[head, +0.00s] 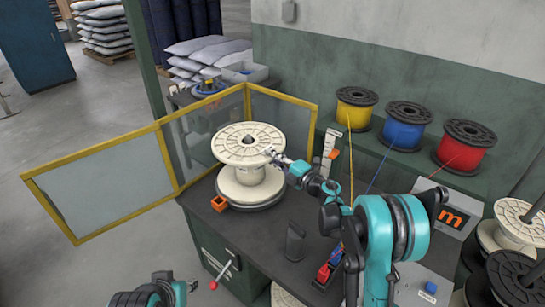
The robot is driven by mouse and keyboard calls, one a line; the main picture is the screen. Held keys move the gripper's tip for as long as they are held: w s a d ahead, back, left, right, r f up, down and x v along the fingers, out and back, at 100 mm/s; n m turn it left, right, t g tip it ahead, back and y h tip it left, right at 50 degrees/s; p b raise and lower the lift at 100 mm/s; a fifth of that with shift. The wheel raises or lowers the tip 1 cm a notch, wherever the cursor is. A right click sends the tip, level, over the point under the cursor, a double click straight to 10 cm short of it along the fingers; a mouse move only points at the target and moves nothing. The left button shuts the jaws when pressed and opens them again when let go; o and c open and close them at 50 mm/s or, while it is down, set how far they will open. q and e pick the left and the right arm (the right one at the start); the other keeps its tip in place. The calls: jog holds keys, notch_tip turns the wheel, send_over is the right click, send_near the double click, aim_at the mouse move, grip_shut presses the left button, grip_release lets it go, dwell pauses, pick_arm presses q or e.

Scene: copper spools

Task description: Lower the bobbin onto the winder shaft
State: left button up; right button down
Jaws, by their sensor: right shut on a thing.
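The cream bobbin (247,176) stands upright at the left end of the dark bench, its wide top flange facing up with a hole near the middle. Under its lower flange shows a round grey winder base (250,206). My right gripper (274,154) reaches in from the right and is shut on the right side of the bobbin's top flange.
A yellow-framed clear guard (105,183) stands left of and behind the bobbin. An orange block (219,204) lies by the base. Yellow (356,106), blue (404,127) and red (465,145) wire spools stand behind at right. A dark grey upright piece (294,241) stands near the bench front.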

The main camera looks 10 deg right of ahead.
jog(key=c, duration=1.5)
grip_release()
jog(key=shift+o, duration=0.2)
jog(key=v, duration=1.2)
jog(key=shift+r, duration=0.1)
